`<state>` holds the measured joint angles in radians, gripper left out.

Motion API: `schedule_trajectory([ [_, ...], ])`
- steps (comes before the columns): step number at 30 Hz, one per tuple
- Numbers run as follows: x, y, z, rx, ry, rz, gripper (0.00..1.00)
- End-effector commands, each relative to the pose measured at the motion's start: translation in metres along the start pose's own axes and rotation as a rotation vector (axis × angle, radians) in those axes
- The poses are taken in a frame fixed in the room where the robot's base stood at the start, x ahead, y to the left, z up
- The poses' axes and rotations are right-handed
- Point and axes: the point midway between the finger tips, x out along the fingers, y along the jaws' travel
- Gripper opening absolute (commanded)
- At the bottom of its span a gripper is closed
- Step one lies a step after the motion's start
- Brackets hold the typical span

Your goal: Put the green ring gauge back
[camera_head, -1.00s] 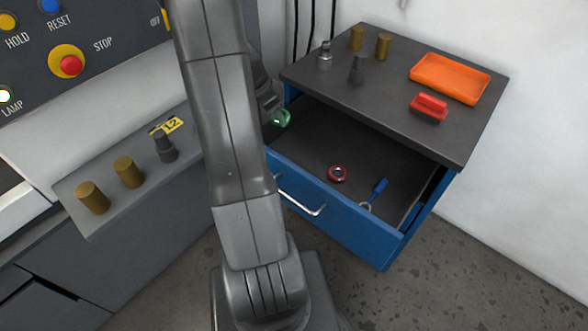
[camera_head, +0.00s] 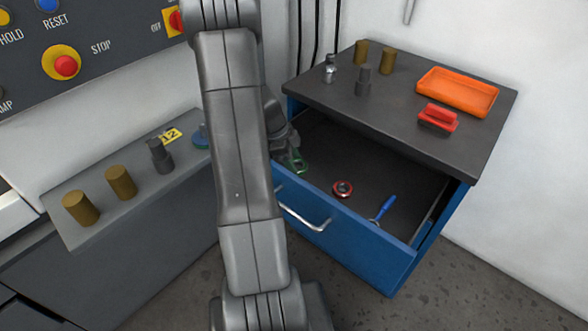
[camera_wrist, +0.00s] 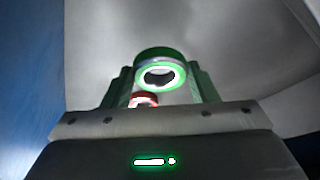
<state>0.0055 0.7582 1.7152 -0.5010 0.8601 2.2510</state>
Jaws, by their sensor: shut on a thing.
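The green ring gauge (camera_head: 299,165) is at my gripper (camera_head: 293,156), inside the open blue drawer (camera_head: 318,208) near its left side. In the wrist view the green ring gauge (camera_wrist: 160,70) sits between the two fingers of my gripper (camera_wrist: 160,88), which are shut on it. Its hole faces the camera. Whether the ring touches the drawer floor cannot be told. My arm hides the drawer's left end in the head view.
A red ring (camera_head: 342,188) and a blue-handled tool (camera_head: 383,208) lie in the drawer. The cabinet top above holds an orange tray (camera_head: 457,92), a red-handled block (camera_head: 438,117) and several pegs. A bench with brown cylinders (camera_head: 121,182) stands left.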

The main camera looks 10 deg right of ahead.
Motion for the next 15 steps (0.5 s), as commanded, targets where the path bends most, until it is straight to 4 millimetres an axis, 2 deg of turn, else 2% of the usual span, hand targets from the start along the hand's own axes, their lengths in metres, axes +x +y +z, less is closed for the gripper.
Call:
schedule_trajectory([
  [6,0.027,0.001,0.011,-0.002,0.001,0.002,0.16],
  [15,0.030,0.000,0.013,0.000,-0.001,-0.001,0.16],
])
